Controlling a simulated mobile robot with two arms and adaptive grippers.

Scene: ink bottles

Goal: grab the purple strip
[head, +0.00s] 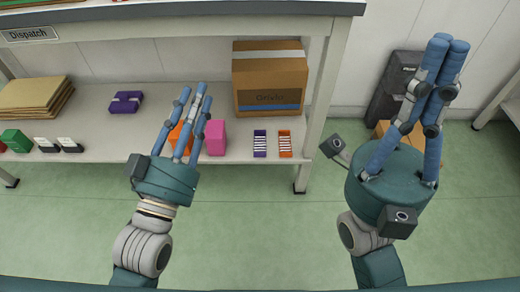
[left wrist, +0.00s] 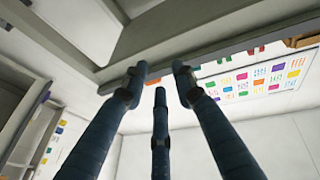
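A narrow purple-edged strip (head: 260,143) with white pieces along it lies on the lower shelf near its front edge. A similar orange-edged strip (head: 284,143) lies just right of it. My left gripper (head: 198,94) is open and empty, its three fingers apart, in front of the shelf and left of the purple strip.
A pink box (head: 215,138) and an orange item (head: 178,137) sit behind my left fingers. A cardboard box (head: 270,82) stands behind the strips. A purple bundle (head: 126,103) lies farther left. The upper shelf (head: 200,12) overhangs; a shelf post (head: 317,105) stands right of the strips.

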